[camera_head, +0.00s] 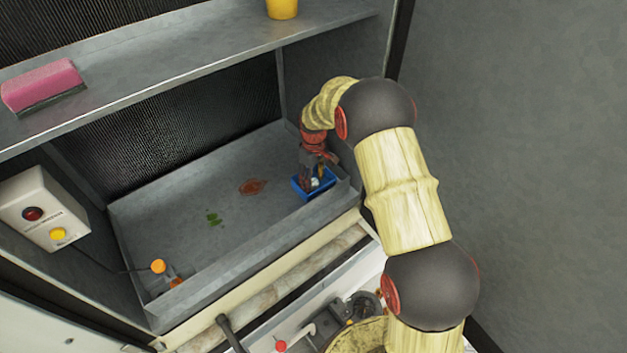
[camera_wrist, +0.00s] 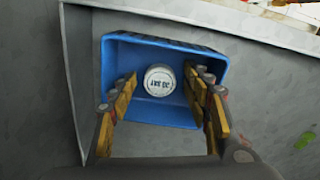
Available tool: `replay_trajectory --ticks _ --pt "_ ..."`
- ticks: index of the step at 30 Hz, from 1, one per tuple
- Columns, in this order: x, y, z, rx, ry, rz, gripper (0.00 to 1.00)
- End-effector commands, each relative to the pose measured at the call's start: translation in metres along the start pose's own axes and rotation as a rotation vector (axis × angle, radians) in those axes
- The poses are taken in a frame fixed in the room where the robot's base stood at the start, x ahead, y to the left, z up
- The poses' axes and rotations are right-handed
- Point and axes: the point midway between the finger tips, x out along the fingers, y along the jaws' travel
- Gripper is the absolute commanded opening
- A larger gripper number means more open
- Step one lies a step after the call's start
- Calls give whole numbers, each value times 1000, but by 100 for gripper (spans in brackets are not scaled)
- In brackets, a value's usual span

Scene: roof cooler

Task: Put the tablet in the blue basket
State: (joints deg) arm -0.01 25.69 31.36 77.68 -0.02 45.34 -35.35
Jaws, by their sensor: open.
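The blue basket (camera_head: 324,190) stands in the right front corner of the grey metal tray; the wrist view shows it from above (camera_wrist: 118,58). A round white tablet with dark lettering (camera_wrist: 160,80) lies inside the basket, near its middle. It shows as a small pale spot in the head view (camera_head: 315,183). My gripper (camera_wrist: 162,92) is directly over the basket. Its fingers are apart, one on each side of the tablet, with a visible gap to it. How deep the fingertips reach into the basket is hard to tell.
The grey tray (camera_head: 170,215) has raised walls close to the basket. A red stain (camera_head: 252,187) and a green stain (camera_head: 213,218) mark its floor. A shelf above holds a pink block (camera_head: 42,85) and a yellow cup (camera_head: 282,8). A white button box (camera_head: 42,210) is at left.

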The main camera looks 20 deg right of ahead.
Motion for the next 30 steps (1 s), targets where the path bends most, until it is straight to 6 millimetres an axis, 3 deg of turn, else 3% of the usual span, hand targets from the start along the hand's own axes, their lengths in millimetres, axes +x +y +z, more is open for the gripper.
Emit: replay_trajectory --ticks 15,26,30 --pt "-94 1 -1 0 4 3 48" --pt "-134 -3 4 12 12 8 48" --pt "-175 -14 20 60 47 32 48"
